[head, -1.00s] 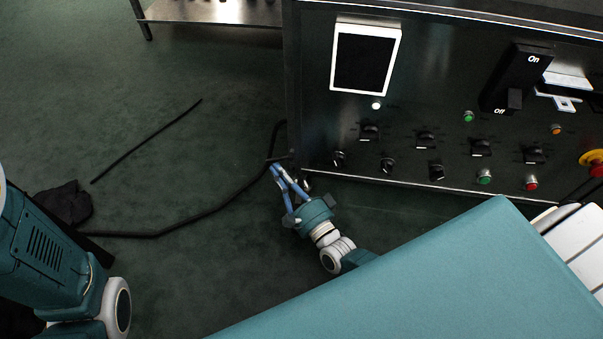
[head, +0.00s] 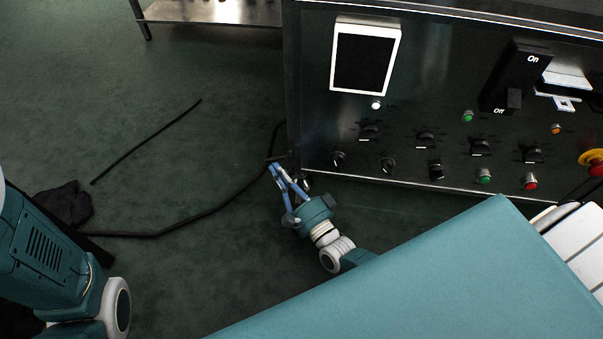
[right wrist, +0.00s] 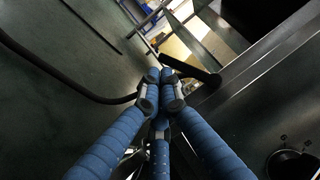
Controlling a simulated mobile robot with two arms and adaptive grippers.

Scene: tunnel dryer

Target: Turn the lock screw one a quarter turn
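A dark lever-like piece (right wrist: 194,68), which may belong to lock screw one, shows just past the fingertips in the right wrist view. No label marks it, and I cannot make out a screw head. My right gripper (head: 272,168) is low at the left edge of the dark control cabinet. Its blue fingers come together at the tips in the right wrist view (right wrist: 160,80), close to the left end of the lever. Whether the tips touch or pinch the lever is hidden. My left arm comes in at the left, and its gripper is outside the picture.
The dark cabinet (head: 325,130) carries a small screen (head: 364,60), several knobs and buttons, and an On/Off switch (head: 515,80). A black cable (head: 205,212) runs over the floor to the right gripper. A dark lump (head: 66,205) lies at left. Open floor lies between.

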